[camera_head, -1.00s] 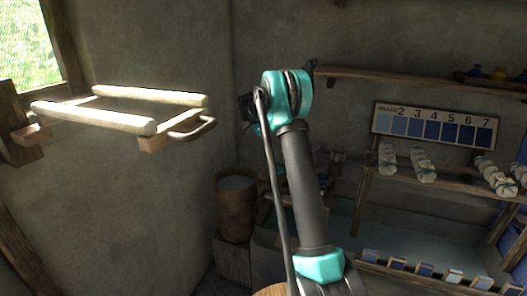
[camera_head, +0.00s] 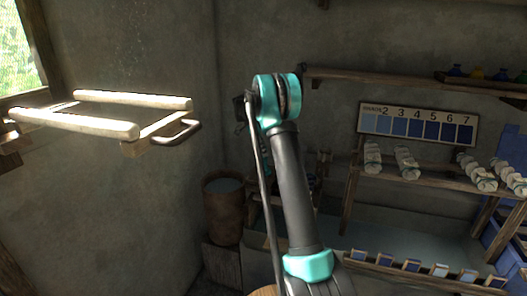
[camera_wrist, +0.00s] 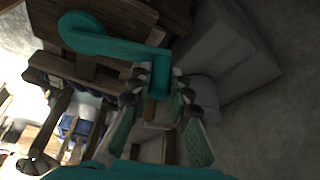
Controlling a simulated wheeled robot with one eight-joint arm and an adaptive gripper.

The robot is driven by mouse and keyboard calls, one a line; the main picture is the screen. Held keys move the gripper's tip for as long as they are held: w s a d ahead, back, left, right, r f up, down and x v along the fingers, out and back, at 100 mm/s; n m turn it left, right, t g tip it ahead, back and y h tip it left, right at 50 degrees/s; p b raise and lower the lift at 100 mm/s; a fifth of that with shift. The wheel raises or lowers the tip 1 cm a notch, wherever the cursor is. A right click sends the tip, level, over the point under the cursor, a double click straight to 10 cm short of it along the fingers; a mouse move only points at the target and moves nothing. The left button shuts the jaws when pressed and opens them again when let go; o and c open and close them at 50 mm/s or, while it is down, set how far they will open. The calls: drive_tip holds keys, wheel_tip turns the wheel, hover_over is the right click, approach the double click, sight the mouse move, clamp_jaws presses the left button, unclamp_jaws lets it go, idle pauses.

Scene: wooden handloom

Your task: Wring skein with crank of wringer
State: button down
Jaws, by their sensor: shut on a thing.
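In the wrist view, my gripper (camera_wrist: 160,98) is shut on the upright end of a teal crank-shaped bar (camera_wrist: 110,42). The bar runs left from the fingers to a rounded end over dark wooden beams. In the head view, my raised arm stands in the middle and my fingers cannot be made out. I cannot make out a skein being wrung in either view. Several pale tied bundles, perhaps skeins (camera_head: 406,162), lie on the shelf at the right.
A wall frame with two pale bars (camera_head: 75,122) juts out at the left. A brown bucket (camera_head: 223,210) stands left of my arm. A numbered shade board (camera_head: 417,126) hangs above the wooden shelf (camera_head: 430,180). Small blue-toned blocks (camera_head: 412,266) line the lower right.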

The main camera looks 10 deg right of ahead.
drive_tip(key=shift+w+d, duration=0.1)
drive_tip(key=shift+d, duration=0.05)
drive_tip(key=c, duration=1.4)
unclamp_jaws()
drive_tip(key=shift+r, duration=0.1)
drive_tip(key=v, duration=1.1)
drive_tip(key=shift+r, duration=0.4)
